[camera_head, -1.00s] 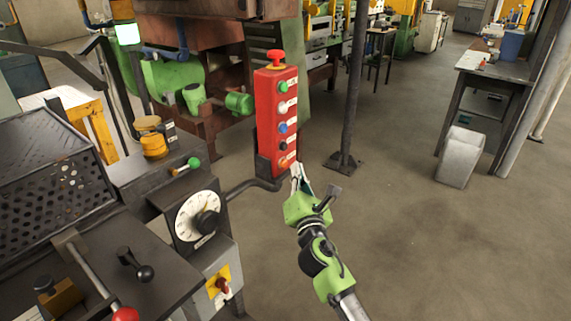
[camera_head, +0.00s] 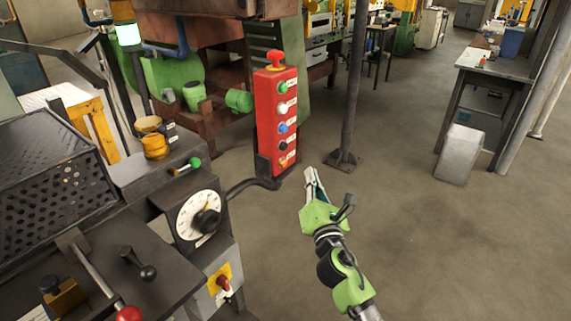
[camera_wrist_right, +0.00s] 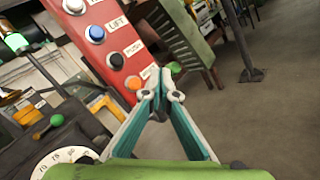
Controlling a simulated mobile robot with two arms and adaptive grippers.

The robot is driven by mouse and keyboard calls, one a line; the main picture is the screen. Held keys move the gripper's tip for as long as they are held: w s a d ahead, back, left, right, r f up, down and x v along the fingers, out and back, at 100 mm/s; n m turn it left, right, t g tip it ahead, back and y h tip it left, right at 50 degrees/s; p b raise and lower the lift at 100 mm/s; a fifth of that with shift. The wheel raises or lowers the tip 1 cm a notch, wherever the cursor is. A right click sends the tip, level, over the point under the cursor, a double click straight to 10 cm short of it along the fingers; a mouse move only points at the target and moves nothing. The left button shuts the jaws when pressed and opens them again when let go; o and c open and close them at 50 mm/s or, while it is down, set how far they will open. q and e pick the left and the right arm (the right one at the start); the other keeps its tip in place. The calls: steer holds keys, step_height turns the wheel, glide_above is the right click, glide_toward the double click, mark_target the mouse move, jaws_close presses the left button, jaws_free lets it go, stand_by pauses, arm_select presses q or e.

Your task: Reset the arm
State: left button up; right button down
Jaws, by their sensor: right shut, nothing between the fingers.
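My right gripper (camera_head: 313,180) is green with slim fingers and stands in open air, right of the lower end of the red button box (camera_head: 278,120). It is apart from the box in the head view. In the right wrist view the fingertips (camera_wrist_right: 160,82) meet at a point with nothing between them, and the box's lower buttons show behind and to the left of them. The box carries a column of coloured buttons, with an orange one (camera_wrist_right: 133,83) at the bottom. My left gripper is not in view.
Left of the box is a control console with a white dial (camera_head: 199,214), a red-knobbed lever (camera_head: 128,314) and a green knob (camera_head: 195,163). A dark post (camera_head: 352,90) stands behind the gripper. A workbench (camera_head: 495,66) is at the right. The floor right of my arm is clear.

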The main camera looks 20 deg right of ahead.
step_height(320, 180, down, 19)
steer(key=s+m+g+y, duration=0.1)
steer(key=s+m+g, duration=0.1)
steer(key=m+g, duration=0.2)
steer(key=s+a+f+m+g, duration=0.15)
steer(key=s+f, duration=0.25)
steer(key=f, duration=0.4)
steer(key=s+d+f+m+g+y, duration=0.1)
steer(key=s+f+m+g, duration=0.2)
steer(key=f, duration=0.4)
steer(key=s+a+f+m+g, duration=0.1)
steer(key=s+f+m, duration=0.1)
steer(key=s+f, duration=0.5)
steer(key=s+f+m+g, duration=0.3)
steer(key=s+f, duration=0.5)
steer(key=s, duration=0.6)
steer(key=s+f+m+g, duration=0.3)
steer(key=s+f+m, duration=0.3)
steer(key=s, duration=0.7)
steer(key=s+a+f+m+g+y, duration=0.1)
steer(key=s+f+m+g, duration=0.2)
steer(key=s+f, duration=0.6)
steer(key=s+m, duration=0.2)
steer(key=s, duration=0.3)
steer(key=shift+s+f, duration=0.3)
steer(key=shift+f, duration=0.1)
steer(key=shift+a, duration=0.1)
